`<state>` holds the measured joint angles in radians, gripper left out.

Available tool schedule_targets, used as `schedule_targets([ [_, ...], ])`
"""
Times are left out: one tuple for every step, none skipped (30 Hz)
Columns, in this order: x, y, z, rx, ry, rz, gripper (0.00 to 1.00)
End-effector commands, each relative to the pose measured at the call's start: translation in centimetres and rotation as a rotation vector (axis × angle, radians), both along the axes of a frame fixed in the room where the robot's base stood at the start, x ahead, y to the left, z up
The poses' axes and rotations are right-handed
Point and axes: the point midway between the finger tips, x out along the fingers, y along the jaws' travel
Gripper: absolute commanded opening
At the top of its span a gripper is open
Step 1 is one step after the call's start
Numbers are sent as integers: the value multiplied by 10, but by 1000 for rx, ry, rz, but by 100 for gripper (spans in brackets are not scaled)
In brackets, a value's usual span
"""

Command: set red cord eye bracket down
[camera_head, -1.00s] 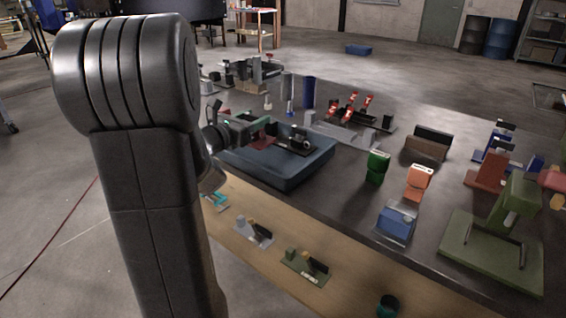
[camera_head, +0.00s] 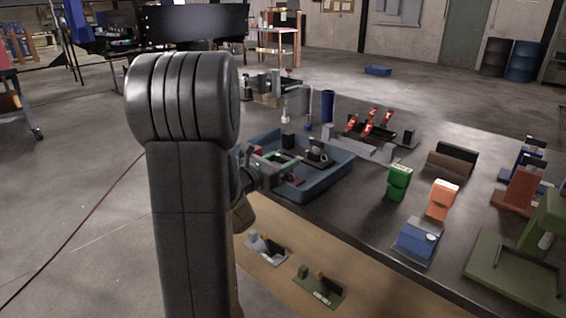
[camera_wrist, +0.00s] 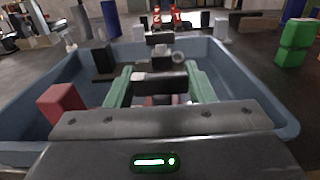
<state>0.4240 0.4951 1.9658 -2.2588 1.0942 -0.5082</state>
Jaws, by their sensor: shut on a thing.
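My gripper (camera_wrist: 160,86) has two green fingers. They are shut on a dark crosspiece with a pale left end and some red below it, which I take as the red cord eye bracket (camera_wrist: 163,80). Its lower part is mostly hidden by my gripper. The head view shows my gripper (camera_head: 281,163) low over the blue tray (camera_head: 322,184), with red (camera_head: 297,181) just under the fingers. I cannot tell whether the bracket touches the tray floor. A separate red block (camera_wrist: 62,104) is at the left in the wrist view.
Inside the tray, a black upright part (camera_wrist: 103,60) stands to the left and a dark part with a grey ring (camera_wrist: 178,57) lies ahead. The tray walls surround my gripper. Green (camera_head: 398,183) and orange (camera_head: 441,199) blocks stand right of the tray on the dark table.

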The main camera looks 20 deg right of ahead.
Motion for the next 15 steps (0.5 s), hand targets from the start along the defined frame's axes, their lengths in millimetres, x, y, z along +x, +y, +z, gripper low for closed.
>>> schedule_targets([
  [0,0,2,-2,-3,0,7],
  [0,0,2,-2,-3,0,7],
  [0,0,2,-2,-3,-1,7],
  [0,0,3,-2,-3,-1,7],
  [0,0,2,-2,-3,-1,7],
  [0,0,1,-2,-3,-1,7],
  [0,0,0,-2,-4,-1,7],
  [0,0,-1,-2,-4,-1,7],
  [0,0,-2,-1,-1,0,51],
  [0,0,-1,-1,-1,0,57],
  [0,0,-1,-1,-1,0,62],
  [0,0,-1,-1,-1,0,70],
  [0,0,-1,-1,-1,0,70],
  [0,0,-1,-1,-1,0,70],
  [0,0,-1,-1,-1,0,70],
])
